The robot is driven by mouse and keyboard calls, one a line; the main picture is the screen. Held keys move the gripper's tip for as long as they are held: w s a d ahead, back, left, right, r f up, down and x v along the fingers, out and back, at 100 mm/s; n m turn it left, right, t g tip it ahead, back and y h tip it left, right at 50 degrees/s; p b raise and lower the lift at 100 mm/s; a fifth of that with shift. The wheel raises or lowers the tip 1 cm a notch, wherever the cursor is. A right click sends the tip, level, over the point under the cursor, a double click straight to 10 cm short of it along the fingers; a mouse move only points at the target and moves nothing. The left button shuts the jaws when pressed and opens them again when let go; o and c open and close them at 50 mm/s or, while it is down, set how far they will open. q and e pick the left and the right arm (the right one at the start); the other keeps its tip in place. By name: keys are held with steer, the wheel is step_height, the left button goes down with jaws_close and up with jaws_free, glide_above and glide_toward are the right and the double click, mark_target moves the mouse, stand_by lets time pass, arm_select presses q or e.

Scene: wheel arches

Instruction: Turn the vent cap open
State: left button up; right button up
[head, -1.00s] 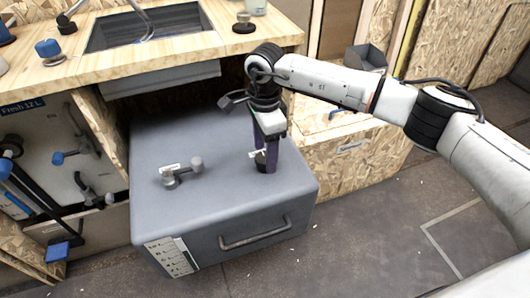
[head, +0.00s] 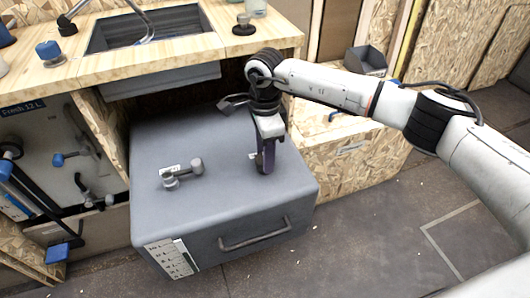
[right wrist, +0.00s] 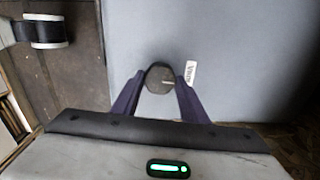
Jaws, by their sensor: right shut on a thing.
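The vent cap (right wrist: 159,77) is a dark round knob with a pale line on its top, in the right wrist view. It stands on the grey tank (head: 222,200), beside a white "Vent" label (right wrist: 190,73). My right gripper (head: 265,170) points down at the tank top and is shut on the cap. Its two purple fingers (right wrist: 159,88) lie on opposite sides of the cap. The cap's pale line points toward the label side. In the head view the fingers line up one behind the other and hide the cap. My left gripper is out of view.
A grey pipe fitting with a knob (head: 183,173) stands on the tank left of my gripper. A handle (head: 254,234) is on the tank's front. The wooden counter with a sink (head: 150,30) is behind. Floor is free to the right.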

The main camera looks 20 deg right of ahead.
steer(key=shift+r+m, duration=0.1)
steer(key=shift+m, duration=1)
steer(key=m+p, duration=0.1)
steer(key=m, duration=0.2)
steer(key=shift+m, duration=0.3)
steer(key=m+p, duration=0.1)
steer(key=m, duration=0.2)
steer(key=shift+m, duration=0.3)
steer(key=shift+m+p, duration=0.55)
steer(key=shift+m, duration=0.45)
steer(key=m+p, duration=0.1)
steer(key=m, duration=0.2)
steer(key=shift+m+p, duration=0.5)
steer(key=shift+m, duration=0.7)
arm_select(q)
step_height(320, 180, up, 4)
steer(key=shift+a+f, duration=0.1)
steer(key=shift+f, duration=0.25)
arm_select(e)
steer(key=shift+m, duration=0.3)
